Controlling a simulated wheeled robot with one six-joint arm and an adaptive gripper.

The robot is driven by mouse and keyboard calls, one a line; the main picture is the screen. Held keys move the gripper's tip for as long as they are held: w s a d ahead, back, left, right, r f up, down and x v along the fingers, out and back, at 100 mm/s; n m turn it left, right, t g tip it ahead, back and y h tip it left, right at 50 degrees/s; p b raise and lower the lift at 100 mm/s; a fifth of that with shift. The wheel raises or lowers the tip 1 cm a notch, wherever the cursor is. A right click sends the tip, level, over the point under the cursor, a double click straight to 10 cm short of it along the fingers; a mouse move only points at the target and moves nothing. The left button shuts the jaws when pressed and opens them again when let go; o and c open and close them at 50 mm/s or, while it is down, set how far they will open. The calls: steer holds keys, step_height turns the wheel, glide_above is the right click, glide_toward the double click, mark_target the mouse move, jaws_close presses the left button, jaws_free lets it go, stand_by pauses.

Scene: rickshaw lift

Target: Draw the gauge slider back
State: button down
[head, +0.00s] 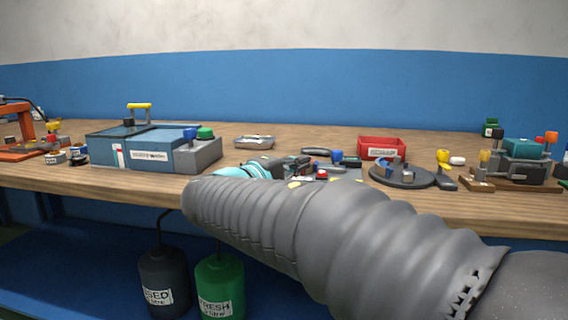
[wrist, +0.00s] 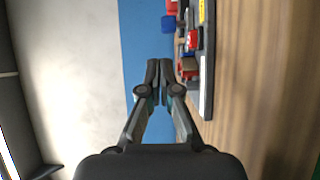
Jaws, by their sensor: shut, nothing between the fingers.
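My gripper (wrist: 160,66) is shut and empty in the wrist view, its two fingertips together. Beside it, on the wooden bench, lies a low grey device (wrist: 208,60) with a yellow label, a red block (wrist: 194,40) and other small parts. The fingertips look apart from it, though the depth is hard to judge. In the head view my own grey arm hides most of this area. A blue knob (head: 337,156) and a red part (head: 321,175) show just beyond the arm. I cannot tell for sure which part is the gauge slider.
A blue washer box (head: 150,155) with a yellow handle stands at the left. A red tray (head: 382,148) stands behind, and a round grey plate (head: 402,178) lies to the right. A teal and grey machine (head: 522,160) stands far right. Two bottles hang below the bench.

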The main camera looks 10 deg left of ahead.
steer(key=shift+s+a+f, duration=0.2)
steer(key=shift+a+f, duration=0.05)
steer(key=shift+f, duration=0.35)
steer(key=shift+w+d+f, duration=0.1)
steer(key=shift+w, duration=0.1)
steer(key=p+x, duration=0.1)
steer(key=x, duration=0.8)
steer(key=shift+w, duration=0.3)
steer(key=shift+f, duration=0.1)
